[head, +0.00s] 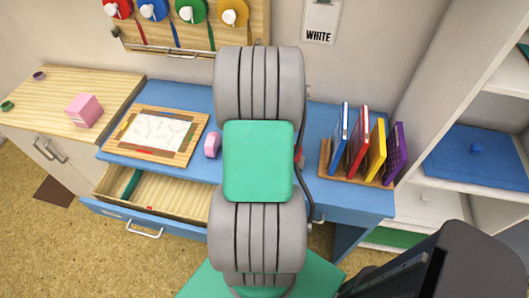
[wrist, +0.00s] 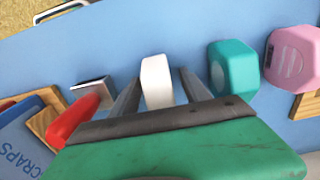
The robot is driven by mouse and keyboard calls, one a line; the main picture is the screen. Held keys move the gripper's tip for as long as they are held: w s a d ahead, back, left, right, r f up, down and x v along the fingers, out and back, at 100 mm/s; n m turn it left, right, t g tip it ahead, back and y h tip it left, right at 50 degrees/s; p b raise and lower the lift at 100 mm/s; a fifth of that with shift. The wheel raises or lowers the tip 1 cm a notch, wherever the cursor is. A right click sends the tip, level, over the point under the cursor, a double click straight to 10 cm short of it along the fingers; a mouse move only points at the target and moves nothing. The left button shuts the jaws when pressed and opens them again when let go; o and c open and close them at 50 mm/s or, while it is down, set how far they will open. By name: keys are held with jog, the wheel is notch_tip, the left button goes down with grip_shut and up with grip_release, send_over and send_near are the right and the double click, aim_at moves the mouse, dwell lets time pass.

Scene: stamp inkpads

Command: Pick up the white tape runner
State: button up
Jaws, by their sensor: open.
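The white tape runner (wrist: 157,82) is a small white block on the blue desk in the wrist view. My gripper (wrist: 160,73) is open, with one dark finger on each side of the white tape runner. Small gaps seem to show between it and the fingers, and I cannot tell whether either touches it. In the head view my own arm hides both the gripper and the white tape runner.
A teal runner (wrist: 234,67) and a pink one (wrist: 292,56) stand to the right. A grey-topped block (wrist: 92,88) and a red item (wrist: 73,120) are at the left. Upright coloured books (head: 375,150) stand on the blue desk (head: 190,95). A drawer (head: 155,195) is open.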

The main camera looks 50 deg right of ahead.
grip_shut()
dwell(0.4)
jog(key=shift+r, duration=0.55)
jog(key=w+a+r+b, duration=0.1)
jog(key=w+a+r, duration=0.2)
jog(key=a+r, duration=0.3)
jog(key=w+a+r+b, duration=0.1)
jog(key=w+a+r, duration=0.2)
jog(key=a+r, duration=0.3)
jog(key=shift+w+a+b, duration=0.2)
jog(key=shift+w+b, duration=0.05)
jog(key=shift+b, duration=0.05)
jog(key=c, duration=0.6)
grip_release()
grip_shut()
